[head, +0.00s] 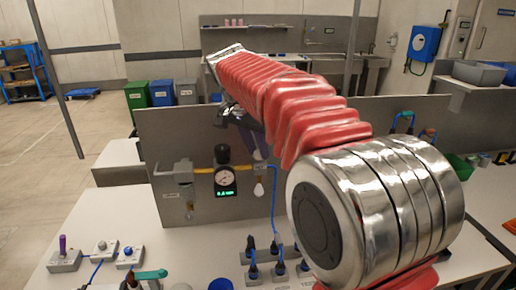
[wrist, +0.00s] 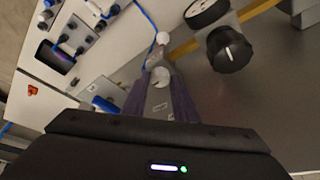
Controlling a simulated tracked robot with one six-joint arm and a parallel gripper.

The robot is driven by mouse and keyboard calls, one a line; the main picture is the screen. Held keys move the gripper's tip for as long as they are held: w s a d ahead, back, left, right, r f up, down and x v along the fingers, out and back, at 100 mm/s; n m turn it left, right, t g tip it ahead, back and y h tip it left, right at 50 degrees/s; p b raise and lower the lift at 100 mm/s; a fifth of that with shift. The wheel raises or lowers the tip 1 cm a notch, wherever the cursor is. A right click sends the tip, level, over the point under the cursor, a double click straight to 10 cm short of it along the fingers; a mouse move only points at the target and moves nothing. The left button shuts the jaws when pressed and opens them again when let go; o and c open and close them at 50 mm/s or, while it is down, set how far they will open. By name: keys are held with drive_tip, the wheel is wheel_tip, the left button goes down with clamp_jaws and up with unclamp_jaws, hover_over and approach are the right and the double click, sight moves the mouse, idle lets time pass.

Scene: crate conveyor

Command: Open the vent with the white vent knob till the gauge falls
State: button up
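The white vent knob (head: 259,168) is on the grey panel, right of the gauge. In the wrist view the white knob (wrist: 160,76) shows between and just beyond my fingertips. My gripper (wrist: 158,82) has its two purple fingers apart, with a gap between them; I see no contact with the knob. In the head view my gripper (head: 257,150) is just above the knob, in front of the panel. The round gauge (head: 224,177) has a white dial over a green display too small to read surely. Part of the gauge (wrist: 204,12) shows in the wrist view.
A black knob (head: 222,155) sits above the gauge on a yellow pipe (head: 203,170). A white bulb-shaped part (head: 259,189) hangs below the vent knob. A blue hose (head: 273,205) runs down to several connectors on the bench. Small control boxes (head: 65,262) stand at left.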

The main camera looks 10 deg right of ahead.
drive_tip(key=o, duration=0.4)
drive_tip(key=shift+c, duration=0.2)
drive_tip(key=v, duration=1.3)
drive_tip(key=shift+a+r, duration=0.2)
drive_tip(key=shift+r, duration=0.05)
drive_tip(key=shift+s, duration=0.15)
